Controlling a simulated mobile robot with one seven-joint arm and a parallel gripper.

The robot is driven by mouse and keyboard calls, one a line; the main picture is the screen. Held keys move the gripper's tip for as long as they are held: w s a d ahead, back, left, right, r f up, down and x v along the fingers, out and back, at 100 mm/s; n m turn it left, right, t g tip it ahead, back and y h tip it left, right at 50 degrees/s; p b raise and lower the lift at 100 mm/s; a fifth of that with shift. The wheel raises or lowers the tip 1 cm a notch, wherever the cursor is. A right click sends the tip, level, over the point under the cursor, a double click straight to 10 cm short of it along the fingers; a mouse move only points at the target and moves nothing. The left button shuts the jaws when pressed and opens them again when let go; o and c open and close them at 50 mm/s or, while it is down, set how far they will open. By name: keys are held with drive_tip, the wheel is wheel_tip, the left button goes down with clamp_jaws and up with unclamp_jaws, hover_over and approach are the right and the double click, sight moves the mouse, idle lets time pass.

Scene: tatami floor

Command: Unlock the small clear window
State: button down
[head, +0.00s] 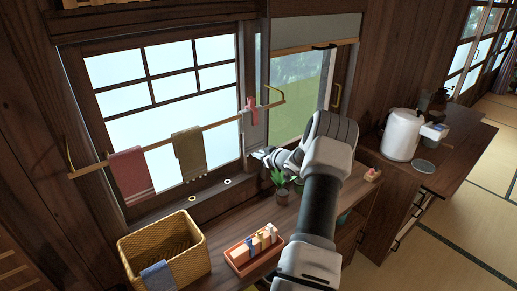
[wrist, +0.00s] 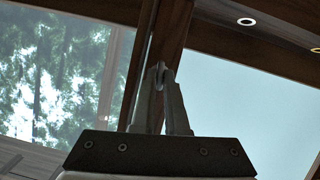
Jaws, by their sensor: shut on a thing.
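The small clear window (head: 299,80) is the right-hand pane in the head view, with greenery behind it. In the wrist view the clear pane (wrist: 55,70) fills the left side, with trees outside. My gripper (head: 262,155) reaches the lower end of the dark post left of that window. In the wrist view my gripper (wrist: 160,78) has its fingertips closed together on a small metal latch (wrist: 160,68) on the dark wooden frame. The fingers hide most of the latch, so I cannot tell its position.
The wide frosted window (head: 165,80) is on the left, with a towel rail (head: 185,138) across it. A wicker basket (head: 165,247), a red tray (head: 252,248) and a potted plant (head: 281,190) stand on the counter below. A white kettle (head: 401,134) stands at right.

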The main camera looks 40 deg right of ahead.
idle(0.4)
drive_tip(key=c, duration=0.9)
unclamp_jaws()
drive_tip(key=shift+c, duration=0.2)
drive_tip(key=shift+d, duration=0.1)
drive_tip(key=shift+f+b, duration=0.1)
drive_tip(key=shift+b, duration=0.25)
